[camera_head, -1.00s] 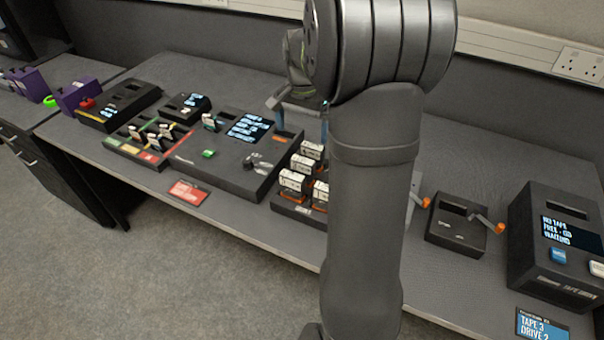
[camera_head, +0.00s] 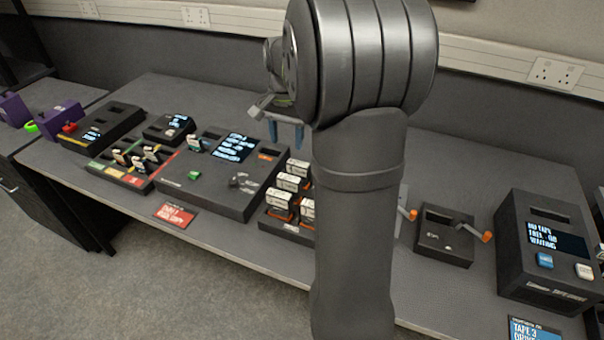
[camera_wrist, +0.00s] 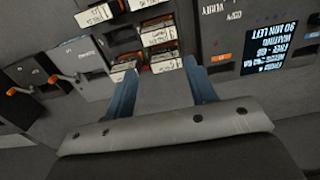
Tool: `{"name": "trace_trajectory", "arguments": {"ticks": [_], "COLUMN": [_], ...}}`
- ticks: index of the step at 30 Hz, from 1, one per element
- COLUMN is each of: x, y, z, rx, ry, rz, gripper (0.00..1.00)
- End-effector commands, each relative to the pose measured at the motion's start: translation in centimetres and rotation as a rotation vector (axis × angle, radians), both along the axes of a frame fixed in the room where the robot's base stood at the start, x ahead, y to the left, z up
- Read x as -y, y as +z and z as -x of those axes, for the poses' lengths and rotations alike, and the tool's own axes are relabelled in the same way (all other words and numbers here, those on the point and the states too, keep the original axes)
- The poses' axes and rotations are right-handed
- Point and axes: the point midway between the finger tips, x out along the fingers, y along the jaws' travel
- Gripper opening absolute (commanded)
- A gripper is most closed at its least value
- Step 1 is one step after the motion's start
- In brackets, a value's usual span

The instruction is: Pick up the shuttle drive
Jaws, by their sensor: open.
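My gripper (camera_head: 285,132) is open and empty, with blue fingers spread above the back right of the large dark console (camera_head: 190,205). In the wrist view my gripper (camera_wrist: 160,78) points toward the rack (camera_wrist: 118,40) of white-labelled cartridges (camera_wrist: 160,36), with the console to its right. I cannot tell for certain which item is the shuttle drive. A small drive with a white label and green side (camera_head: 196,146) stands at the console's back left. Several labelled drives (camera_head: 150,153) stand in a tray with coloured strips (camera_head: 104,172). My arm partly hides the cartridge rack (camera_head: 270,224) in the head view.
A small screen box (camera_head: 168,128), a black slotted box (camera_head: 100,128) and purple holders (camera_head: 58,116) are at the left. The back of the bench is clear.

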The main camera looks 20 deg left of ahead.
Motion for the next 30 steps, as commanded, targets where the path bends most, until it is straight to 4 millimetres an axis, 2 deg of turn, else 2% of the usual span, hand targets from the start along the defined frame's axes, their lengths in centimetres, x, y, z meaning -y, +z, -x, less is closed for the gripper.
{"name": "trace_trajectory", "arguments": {"ticks": [5,8,24,30], "x": [-0.1,-0.1,-0.7,-0.8], "y": [-0.1,-0.2,-1.4,-1.6], "z": [0.0,0.0,0.1,0.0], "rx": [0.000,0.000,0.059,0.087], "ry": [-0.065,-0.197,-1.252,-1.500], "rz": [0.005,0.015,0.085,0.094], "gripper": [0.51,0.51,0.51,0.51]}}
